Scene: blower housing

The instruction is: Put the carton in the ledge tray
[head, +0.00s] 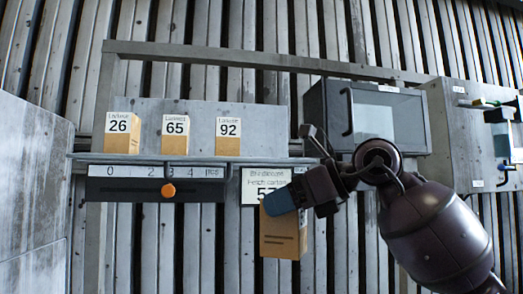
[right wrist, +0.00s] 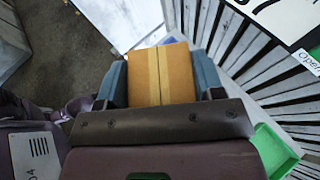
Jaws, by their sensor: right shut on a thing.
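My right gripper (head: 282,202) is shut on a brown carton (head: 283,236), which hangs below its blue fingers in front of the wall. In the right wrist view the carton (right wrist: 160,75) sits between the two blue fingers (right wrist: 161,82). A green tray-like thing (right wrist: 276,150) shows at the lower right of the right wrist view; I cannot tell whether it is the ledge tray. No tray is clear in the head view. My left gripper is not in view.
A ledge (head: 250,160) holds three cartons labelled 26 (head: 122,144), 65 (head: 175,146) and 92 (head: 228,146). Below it is a dark numbered scale (head: 140,189) with an orange knob (head: 168,190). A partly hidden sign (head: 262,180) hangs beside it. A windowed box (head: 385,118) is to the right.

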